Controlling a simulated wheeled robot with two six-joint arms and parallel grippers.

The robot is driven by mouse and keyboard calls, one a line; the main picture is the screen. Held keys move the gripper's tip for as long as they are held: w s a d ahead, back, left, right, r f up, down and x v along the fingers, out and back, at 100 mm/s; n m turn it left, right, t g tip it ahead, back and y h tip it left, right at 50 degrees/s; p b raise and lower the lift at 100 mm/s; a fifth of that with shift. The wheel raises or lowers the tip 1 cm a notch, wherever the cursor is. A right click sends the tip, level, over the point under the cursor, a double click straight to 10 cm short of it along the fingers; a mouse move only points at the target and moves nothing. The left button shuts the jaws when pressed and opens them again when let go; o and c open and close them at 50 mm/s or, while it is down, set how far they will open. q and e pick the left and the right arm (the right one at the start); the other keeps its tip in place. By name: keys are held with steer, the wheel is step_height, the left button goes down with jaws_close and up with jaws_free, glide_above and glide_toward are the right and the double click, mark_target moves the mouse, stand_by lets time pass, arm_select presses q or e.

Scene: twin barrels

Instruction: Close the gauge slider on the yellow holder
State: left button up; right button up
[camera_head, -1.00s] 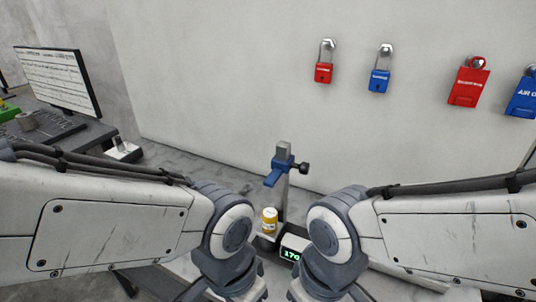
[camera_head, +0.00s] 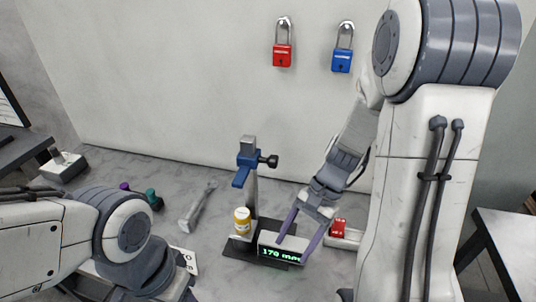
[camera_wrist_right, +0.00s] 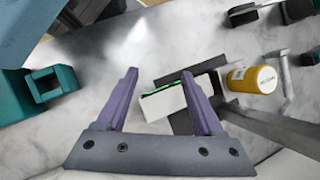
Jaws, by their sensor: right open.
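The gauge stands on the table with a grey upright post and a blue slider (camera_head: 247,163) with a black knob, raised high on the post. The yellow holder (camera_head: 242,221), a small white-topped cylinder, sits on the base below the slider, with a clear gap between them. It also shows in the right wrist view (camera_wrist_right: 252,80). The display (camera_head: 281,251) beside it reads about 170 mm. My right gripper (camera_head: 297,241) is open, its purple fingers above the display, right of the holder; it also shows in the right wrist view (camera_wrist_right: 159,76). My left gripper is out of sight.
A red block (camera_head: 338,229) in a pale tray lies right of the display. A grey wrench-like tool (camera_head: 198,207) and a teal piece (camera_head: 153,199) lie to the left. Red (camera_head: 282,55) and blue (camera_head: 342,60) padlocks hang on the wall.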

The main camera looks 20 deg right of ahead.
steer(key=w+d+r+m+t+y, duration=0.1)
steer(key=w+r+m+t+y, duration=0.35)
steer(key=m+y, duration=0.3)
steer(key=m+t+y, duration=0.2)
steer(key=m+t, duration=0.5)
glide_toward(274, 161)
steer(key=w, duration=0.1)
steer(key=x, duration=0.3)
steer(key=p+x, duration=0.1)
steer(key=x, duration=0.2)
steer(key=f+p+x, duration=0.1)
steer(key=x, duration=0.2)
steer(key=shift+w+a, duration=0.15)
steer(key=shift+w, duration=0.15)
